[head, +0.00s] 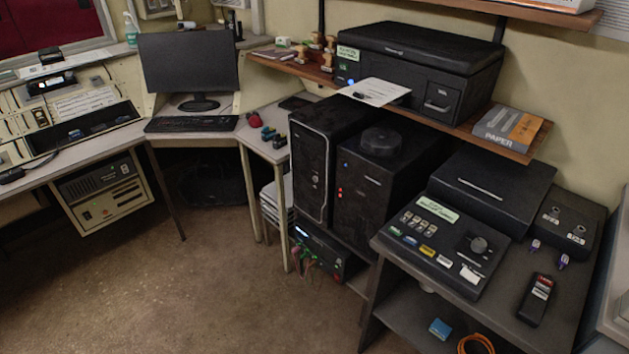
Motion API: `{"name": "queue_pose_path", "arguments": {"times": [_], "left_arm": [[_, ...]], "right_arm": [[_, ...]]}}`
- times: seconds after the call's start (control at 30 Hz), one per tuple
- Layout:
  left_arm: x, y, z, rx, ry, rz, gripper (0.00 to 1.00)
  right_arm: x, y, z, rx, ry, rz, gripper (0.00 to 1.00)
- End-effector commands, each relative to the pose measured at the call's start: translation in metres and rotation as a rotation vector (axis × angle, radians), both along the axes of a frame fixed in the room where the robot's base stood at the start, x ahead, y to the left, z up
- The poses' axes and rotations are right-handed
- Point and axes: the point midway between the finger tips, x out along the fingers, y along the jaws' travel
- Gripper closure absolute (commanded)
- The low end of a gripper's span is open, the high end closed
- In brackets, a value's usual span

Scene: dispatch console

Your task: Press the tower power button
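Two black computer towers stand side by side on a low stand at centre. The left tower (312,165) has a silver-edged front with small marks near its middle. The right tower (372,205) has small red and blue lights (340,190) on its front left edge. A round black object (381,141) sits on top of the right tower. I cannot tell which small mark on either tower is the power button. Neither of my grippers is in the head view.
A wooden shelf (500,145) with a black printer (420,65) overhangs the towers. A control panel (440,245) stands on a grey table at right. A corner desk with a monitor (188,65) is at left. The brown floor (190,290) in front is clear.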

Motion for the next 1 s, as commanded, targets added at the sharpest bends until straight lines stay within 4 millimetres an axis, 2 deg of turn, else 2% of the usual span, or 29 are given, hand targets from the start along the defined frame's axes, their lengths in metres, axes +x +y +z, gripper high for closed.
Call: {"name": "queue_pose_path", "arguments": {"times": [0.07, 0.3, 1.0], "left_arm": [[-0.0005, 0.0003, -0.0001, 0.0, 0.001, 0.0, 0.6], [-0.001, 0.0003, 0.0, 0.001, 0.002, -0.001, 0.6], [-0.0011, 0.0, 0.0, 0.0, 0.001, -0.002, 0.6]], "right_arm": [[-0.0005, -0.0002, 0.0, 0.0, 0.001, 0.0, 0.6], [-0.0006, -0.0002, -0.0001, 0.0, 0.001, 0.0, 1.0], [-0.0007, -0.0002, -0.0001, 0.0, 0.0, 0.0, 1.0]]}}
